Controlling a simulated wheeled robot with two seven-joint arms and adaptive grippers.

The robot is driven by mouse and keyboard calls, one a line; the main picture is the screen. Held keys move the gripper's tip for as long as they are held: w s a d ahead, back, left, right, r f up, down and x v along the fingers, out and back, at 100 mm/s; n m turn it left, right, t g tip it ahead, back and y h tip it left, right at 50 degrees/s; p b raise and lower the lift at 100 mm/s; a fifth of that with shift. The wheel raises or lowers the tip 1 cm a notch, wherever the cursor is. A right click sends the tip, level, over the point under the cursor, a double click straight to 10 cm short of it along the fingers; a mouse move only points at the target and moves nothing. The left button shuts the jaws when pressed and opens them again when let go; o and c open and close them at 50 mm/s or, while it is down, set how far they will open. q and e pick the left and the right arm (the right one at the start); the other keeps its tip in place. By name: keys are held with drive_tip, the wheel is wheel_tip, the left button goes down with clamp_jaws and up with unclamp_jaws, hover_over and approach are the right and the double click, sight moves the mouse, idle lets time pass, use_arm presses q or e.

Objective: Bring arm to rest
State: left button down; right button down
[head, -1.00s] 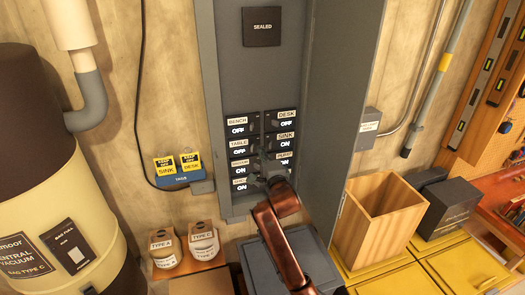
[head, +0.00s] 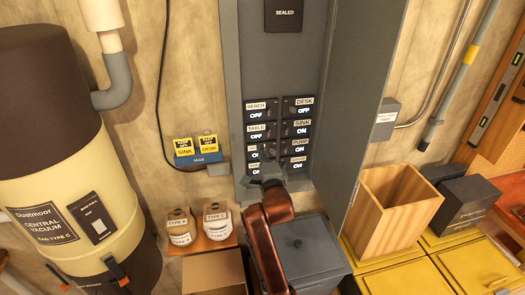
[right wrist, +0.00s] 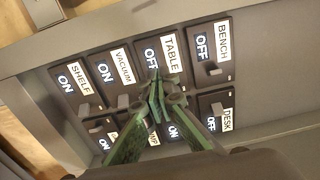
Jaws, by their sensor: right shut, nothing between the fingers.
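The grey breaker panel (head: 232,110) stands open on the wall, with two columns of labelled switches. The bench switch (head: 262,109) and table switch (head: 262,131) read OFF, as does the desk switch (head: 297,107). The sink switch (head: 297,128) and pump switch (head: 299,146) read ON. My left gripper is out of view.
The panel's door (head: 352,110) is swung open to the right. A grey lidded bin (head: 315,255) stands below, beside my right arm. Two small tubs (head: 218,226), a wooden bin (head: 390,210) and a large vacuum drum (head: 60,180) stand around. Yellow-black tags (head: 208,144) hang at left.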

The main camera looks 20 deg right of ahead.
drive_tip(key=s+d+f+n+g, duration=0.25)
drive_tip(key=s+f, duration=0.35)
drive_tip(key=f, duration=0.4)
drive_tip(key=s+d+f+n+g, duration=0.25)
drive_tip(key=s+d+f, duration=0.2)
drive_tip(key=f, duration=0.55)
drive_tip(key=s+d+f+n+g, duration=0.2)
drive_tip(key=s+d+f+n, duration=0.15)
drive_tip(key=s+f, duration=0.4)
drive_tip(key=s+d+f+n+g, duration=0.1)
drive_tip(key=s+f+n+g, duration=0.35)
drive_tip(key=s+f, duration=0.7)
drive_tip(key=s+d+f+n+g, duration=0.1)
drive_tip(key=s+f+n+g, duration=0.35)
drive_tip(key=s, duration=1.25)
wheel_tip(320, 180, down, 39)
drive_tip(key=s+a+n+y+b, duration=0.1)
drive_tip(key=s+n+b, duration=0.15)
drive_tip(key=b, duration=0.55)
drive_tip(key=s+f+b, duration=0.3)
drive_tip(key=s+f, duration=0.6)
drive_tip(key=f, duration=0.3)
drive_tip(key=s+f+g+b, duration=0.1)
drive_tip(key=s+f+b, duration=0.3)
drive_tip(key=s+f, duration=0.6)
wheel_tip(320, 180, down, 3)
drive_tip(key=shift+f+n+y, duration=0.15)
drive_tip(key=shift+n+y, duration=0.15)
